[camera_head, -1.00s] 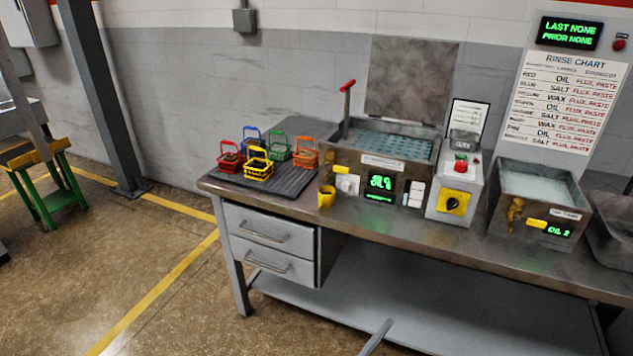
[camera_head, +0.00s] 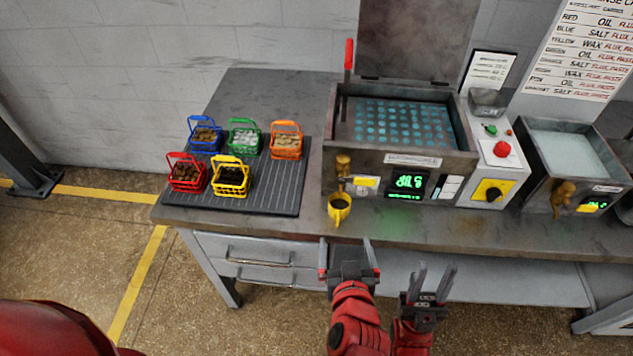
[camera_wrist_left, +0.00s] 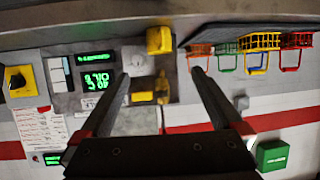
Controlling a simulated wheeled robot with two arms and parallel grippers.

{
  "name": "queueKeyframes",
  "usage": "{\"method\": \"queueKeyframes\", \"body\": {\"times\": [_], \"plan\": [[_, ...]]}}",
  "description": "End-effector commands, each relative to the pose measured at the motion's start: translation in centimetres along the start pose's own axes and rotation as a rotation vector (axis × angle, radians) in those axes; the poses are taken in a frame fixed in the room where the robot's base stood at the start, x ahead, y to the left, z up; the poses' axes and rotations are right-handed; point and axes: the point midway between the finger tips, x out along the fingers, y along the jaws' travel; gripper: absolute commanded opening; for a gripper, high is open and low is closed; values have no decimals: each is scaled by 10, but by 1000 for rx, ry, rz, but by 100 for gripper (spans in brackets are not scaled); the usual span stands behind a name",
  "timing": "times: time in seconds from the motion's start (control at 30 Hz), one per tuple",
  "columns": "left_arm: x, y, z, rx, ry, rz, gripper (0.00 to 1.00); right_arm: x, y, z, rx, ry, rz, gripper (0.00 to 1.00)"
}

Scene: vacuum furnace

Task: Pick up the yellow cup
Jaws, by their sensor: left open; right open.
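The yellow cup (camera_head: 339,208) stands upright near the front edge of the workbench, below the brass tap (camera_head: 343,165) of the large bath unit. Its inside looks dark. In the left wrist view the yellow cup (camera_wrist_left: 160,40) is beyond the fingers, roughly in line with the gap between them. My left gripper (camera_head: 349,256) is open and empty, in front of the bench edge and just nearer to me than the cup; its fingers also show in the left wrist view (camera_wrist_left: 160,88). My right gripper (camera_head: 428,282) is open and empty, further right, in front of the bench.
A dark ribbed mat (camera_head: 275,195) left of the cup carries several coloured baskets, including a yellow basket (camera_head: 230,178). The bath unit (camera_head: 400,165) stands just behind the cup. A control box (camera_head: 497,165) and a second bath (camera_head: 570,160) stand right. The bench front (camera_head: 430,232) is clear.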

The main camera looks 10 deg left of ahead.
Motion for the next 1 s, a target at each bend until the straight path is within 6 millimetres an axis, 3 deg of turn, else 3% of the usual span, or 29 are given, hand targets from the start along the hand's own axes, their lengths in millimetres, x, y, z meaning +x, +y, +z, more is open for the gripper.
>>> {"method": "queueKeyframes", "body": {"times": [0.17,0.67,0.77,1.0], "plan": [[21,-4,11,-14,-16,-15,100,-25,-1,4,0,-1,0,42],[99,-4,9,-11,-4,-11,100,-116,-6,20,0,0,0,42],[109,-5,2,-6,-12,-13,100,-106,-5,18,0,0,0,42],[123,-3,3,-4,-11,-8,100,-104,-5,18,0,0,0,42]]}}
